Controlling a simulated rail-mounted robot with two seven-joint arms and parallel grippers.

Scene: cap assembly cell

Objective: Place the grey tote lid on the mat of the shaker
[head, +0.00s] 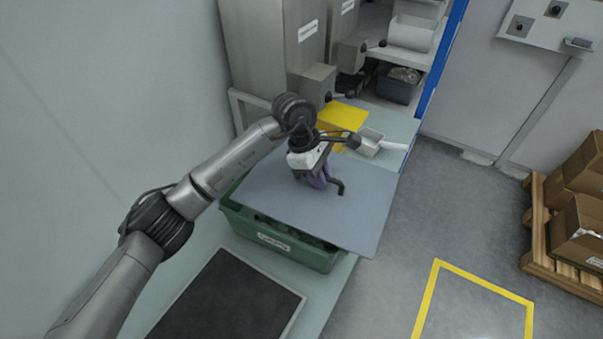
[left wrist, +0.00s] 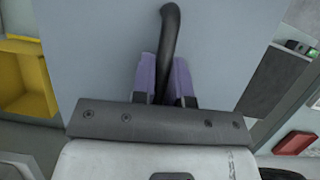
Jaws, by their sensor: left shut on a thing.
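The grey tote lid (head: 350,215) is a flat sheet with a black bent handle (head: 338,186). My left gripper (head: 320,180) is above the lid, its purple fingers shut on the handle. The left wrist view also shows the fingers (left wrist: 165,85) around the handle (left wrist: 170,35), with the lid (left wrist: 100,55) behind. The lid lies over the green tote (head: 285,249), turned askew to it; part of the tote's inside shows along the front. I cannot tell whether they touch. The dark mat (head: 232,300), in a pale frame, is bare in front of the tote. My right gripper is not in view.
A yellow bin (head: 343,117) and a white scoop (head: 370,140) are behind the lid. Grey machines (head: 270,60) stand at the back left. The grey floor lies open to the right, with boxes on a pallet (head: 540,235). A red object (left wrist: 293,143) shows in the wrist view.

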